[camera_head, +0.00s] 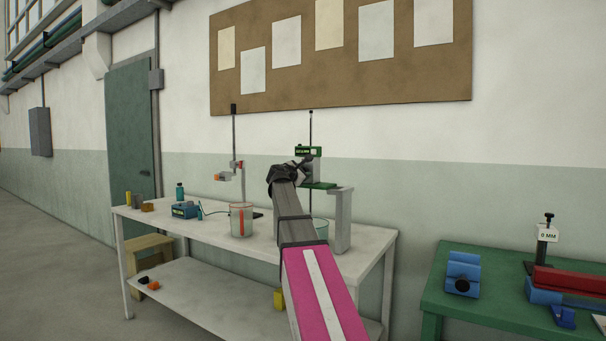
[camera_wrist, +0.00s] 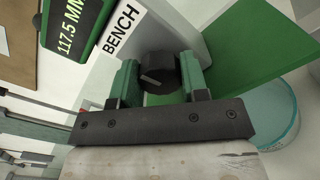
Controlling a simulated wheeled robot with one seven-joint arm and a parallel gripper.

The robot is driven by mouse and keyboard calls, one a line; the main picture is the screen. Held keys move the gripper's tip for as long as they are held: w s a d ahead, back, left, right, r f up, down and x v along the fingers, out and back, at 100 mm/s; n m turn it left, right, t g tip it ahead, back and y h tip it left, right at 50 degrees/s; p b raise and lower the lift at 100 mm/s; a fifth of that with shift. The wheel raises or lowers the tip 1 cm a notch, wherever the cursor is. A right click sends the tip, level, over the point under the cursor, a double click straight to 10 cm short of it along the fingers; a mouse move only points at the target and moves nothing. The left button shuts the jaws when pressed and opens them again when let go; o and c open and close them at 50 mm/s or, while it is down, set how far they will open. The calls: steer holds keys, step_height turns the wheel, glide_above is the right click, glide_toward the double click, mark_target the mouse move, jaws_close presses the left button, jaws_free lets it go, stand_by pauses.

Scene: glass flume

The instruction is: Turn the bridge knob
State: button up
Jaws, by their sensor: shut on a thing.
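The bridge knob (camera_wrist: 157,72) is a dark, faceted knob on the grey bridge in the wrist view. My gripper (camera_wrist: 162,82) is shut on it, with one green finger on each side. Beside the knob, a "BENCH" label and a green display (camera_wrist: 75,28) reading 117.5 MM show. In the head view my arm reaches to the green and grey bridge stand (camera_head: 342,215) on the white table, and my gripper (camera_head: 304,166) is near its display. The knob is hidden there by my wrist.
A glass beaker (camera_head: 322,231) stands under the bridge's green plate (camera_head: 318,185). On the white table (camera_head: 185,233), a beaker with red content (camera_head: 241,220), a clamp stand and small bottles stand to the left. A green table (camera_head: 455,300) with a blue vise is at the right.

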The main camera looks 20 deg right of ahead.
steer(key=m, duration=0.4)
stand_by(0.3)
steer(key=o, duration=0.9)
steer(key=shift+o, duration=0.2)
steer(key=v, duration=1.1)
steer(key=shift+d, duration=0.1)
